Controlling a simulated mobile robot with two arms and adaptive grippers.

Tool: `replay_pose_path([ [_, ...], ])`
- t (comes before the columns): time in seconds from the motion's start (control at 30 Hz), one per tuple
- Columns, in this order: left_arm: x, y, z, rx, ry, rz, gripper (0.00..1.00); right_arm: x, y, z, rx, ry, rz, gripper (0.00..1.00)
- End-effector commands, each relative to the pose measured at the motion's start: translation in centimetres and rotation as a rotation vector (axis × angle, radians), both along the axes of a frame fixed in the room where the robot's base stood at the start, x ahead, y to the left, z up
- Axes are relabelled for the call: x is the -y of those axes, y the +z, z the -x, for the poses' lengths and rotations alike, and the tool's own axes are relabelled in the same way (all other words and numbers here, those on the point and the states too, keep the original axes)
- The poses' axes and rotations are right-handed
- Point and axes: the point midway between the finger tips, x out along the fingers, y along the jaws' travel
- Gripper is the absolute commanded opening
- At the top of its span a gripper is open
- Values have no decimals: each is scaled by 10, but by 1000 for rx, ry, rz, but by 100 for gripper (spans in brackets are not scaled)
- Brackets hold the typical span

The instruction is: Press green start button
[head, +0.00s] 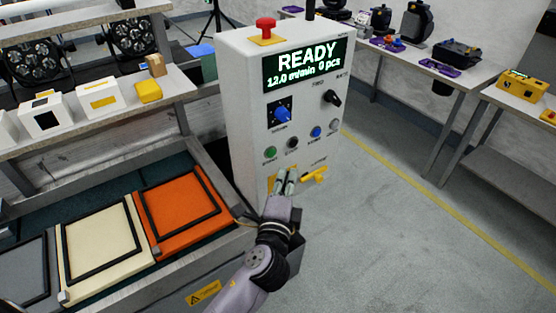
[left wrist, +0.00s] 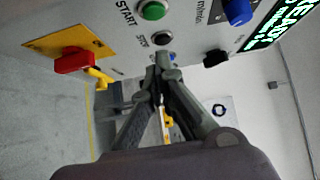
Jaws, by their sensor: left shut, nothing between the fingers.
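The green start button (head: 270,153) is on the lower left of the white control box's (head: 247,110) front panel. It also shows at the top of the left wrist view (left wrist: 152,9), beside the word START. The black stop button (left wrist: 162,38) sits beside it. My left gripper (head: 288,172) is shut and empty, below the buttons in the head view. In the left wrist view its fingertips (left wrist: 164,62) appear close to the stop button, apart from the green one. I cannot tell whether they touch the panel. My right gripper is not in view.
A lit READY screen (head: 305,64), a blue knob (head: 282,114), a blue button (head: 316,132) and a yellow handle (head: 314,176) are on the box. A red switch (left wrist: 75,61) on a yellow plate is near the fingers. Framed panels (head: 180,212) lie left; floor is clear right.

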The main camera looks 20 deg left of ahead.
Motion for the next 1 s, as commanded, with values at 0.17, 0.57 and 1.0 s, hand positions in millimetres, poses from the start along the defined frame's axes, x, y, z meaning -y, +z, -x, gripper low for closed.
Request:
replay_pose_path([
  [0.17, -18, 3, -24, 0, 1, -4, 0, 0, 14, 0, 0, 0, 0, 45],
  [0.57, -33, -1, -35, -1, -1, 0, 0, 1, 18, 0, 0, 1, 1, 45],
  [1.0, -49, 0, -47, 0, 2, -2, 0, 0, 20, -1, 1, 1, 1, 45],
])
